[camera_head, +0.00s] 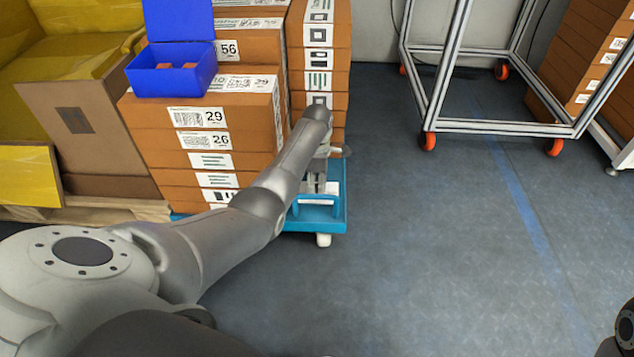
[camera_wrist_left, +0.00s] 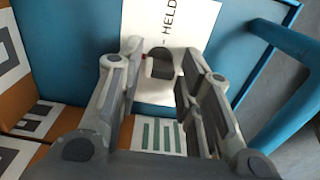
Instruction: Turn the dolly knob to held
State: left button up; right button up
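The dolly (camera_head: 338,205) is a blue platform with small wheels, under stacked brown boxes. In the left wrist view its knob (camera_wrist_left: 161,64) is a small dark, rounded piece on a white plate (camera_wrist_left: 195,18). The word HELD is printed beside the knob, running upward, with a short dash near it. A small red mark shows at the knob's left. My left gripper (camera_wrist_left: 160,52) is open, with one finger on each side of the knob; I cannot tell whether either touches it. In the head view the left gripper (camera_head: 318,182) is over the dolly's near right part, where the knob is hidden.
Labelled boxes (camera_head: 205,140) stand close left of the gripper, with a blue bin (camera_head: 175,70) on top. A blue handle (camera_wrist_left: 290,75) rises at the dolly's edge. A wheeled metal frame (camera_head: 500,127) stands at back right. The floor right of the dolly is clear.

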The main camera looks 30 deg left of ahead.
pick_arm(q)
grip_shut()
